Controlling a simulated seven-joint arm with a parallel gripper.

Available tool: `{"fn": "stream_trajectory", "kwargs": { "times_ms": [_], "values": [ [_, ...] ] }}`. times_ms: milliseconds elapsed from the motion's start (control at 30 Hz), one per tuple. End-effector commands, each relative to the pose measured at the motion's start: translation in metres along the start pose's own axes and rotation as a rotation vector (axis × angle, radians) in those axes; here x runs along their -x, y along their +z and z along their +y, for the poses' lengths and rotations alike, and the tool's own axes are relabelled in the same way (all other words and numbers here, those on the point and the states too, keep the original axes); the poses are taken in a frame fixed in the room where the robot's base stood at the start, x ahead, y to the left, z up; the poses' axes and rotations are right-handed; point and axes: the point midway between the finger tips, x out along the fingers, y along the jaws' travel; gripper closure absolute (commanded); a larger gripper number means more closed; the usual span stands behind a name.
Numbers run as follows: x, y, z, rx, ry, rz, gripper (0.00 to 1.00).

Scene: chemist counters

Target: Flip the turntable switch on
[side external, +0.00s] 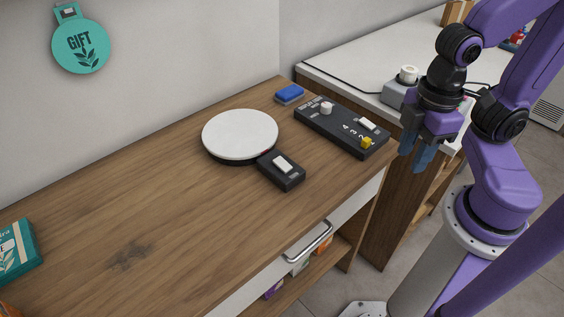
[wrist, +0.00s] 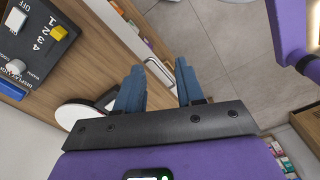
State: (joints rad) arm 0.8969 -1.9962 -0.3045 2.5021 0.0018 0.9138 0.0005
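The turntable (side external: 240,134) is a white round disc on a dark base, on the wooden counter. A small black box with a white rocker switch (side external: 283,165) sits against its front right side. I cannot tell which way the rocker is set. In the wrist view the turntable (wrist: 78,113) is partly hidden behind my gripper. My gripper (side external: 421,157) is off the counter's right end, to the right of the switch and apart from it. In the wrist view its two blue fingers (wrist: 163,88) stand apart with nothing between them.
A black control panel (side external: 320,122) with a white knob, a white switch and a yellow knob lies between the turntable and my gripper. A blue sponge-like block (side external: 289,93) lies behind it. A white-topped counter (side external: 350,68) stands behind. The counter's left part is largely clear.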

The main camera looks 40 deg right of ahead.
Motion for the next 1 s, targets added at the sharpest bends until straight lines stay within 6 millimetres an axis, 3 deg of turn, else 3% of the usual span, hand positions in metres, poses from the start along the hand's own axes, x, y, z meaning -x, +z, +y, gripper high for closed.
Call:
{"fn": "stream_trajectory", "kwargs": {
  "times_ms": [33,100,367,700,1000],
  "values": [
    [0.0,0.0,0.0,0.0,0.0,0.0,0.8],
    [0.0,-0.003,0.002,0.005,0.001,0.001,1.0],
    [0.005,-0.043,0.026,0.084,0.02,0.011,1.0],
    [0.007,-0.117,0.087,0.254,0.067,0.02,1.0],
    [0.004,-0.168,0.145,0.395,0.109,0.013,1.0]
  ]
}}
